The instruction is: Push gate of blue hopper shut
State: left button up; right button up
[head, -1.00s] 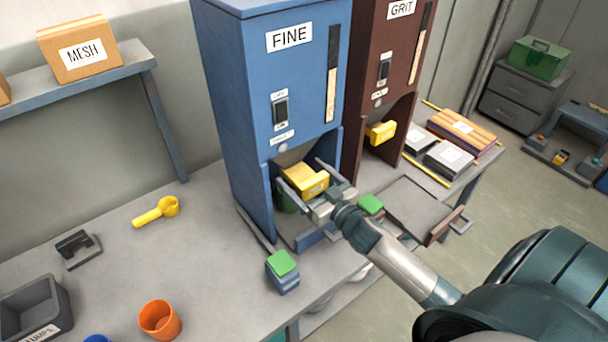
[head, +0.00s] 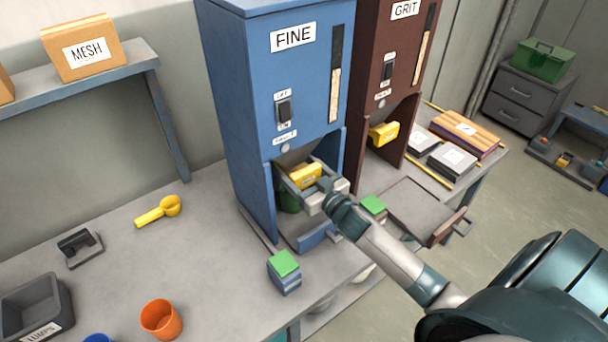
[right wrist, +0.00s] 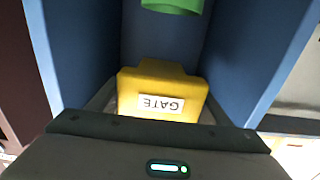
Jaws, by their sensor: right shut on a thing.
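The blue hopper (head: 245,110), labelled FINE, stands on the bench. Its yellow gate (head: 305,175) sits in the lower opening, between grey side rails. In the right wrist view the gate (right wrist: 160,88) shows its upside-down GATE label, with blue walls on both sides. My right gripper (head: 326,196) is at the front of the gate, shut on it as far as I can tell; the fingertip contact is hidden. A green container (head: 289,199) is partly visible below the gate. My left gripper is not in view.
A brown GRIT hopper (head: 370,110) with its own yellow gate (head: 384,133) stands to the right. A green-topped block (head: 285,271), an orange cup (head: 161,319) and a yellow scoop (head: 160,211) are on the bench. The left middle of the bench is mostly clear.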

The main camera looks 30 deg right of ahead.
jog(key=shift+w, duration=0.25)
jog(key=shift+r, duration=0.1)
jog(key=o, duration=1.3)
jog(key=shift+o, duration=1)
jog(key=shift+w, duration=0.15)
jog(key=shift+s, duration=0.2)
jog(key=s+d+b, duration=0.1)
jog(key=s+b, duration=0.3)
jog(key=s, duration=1.3)
jog(key=shift+b, duration=0.4)
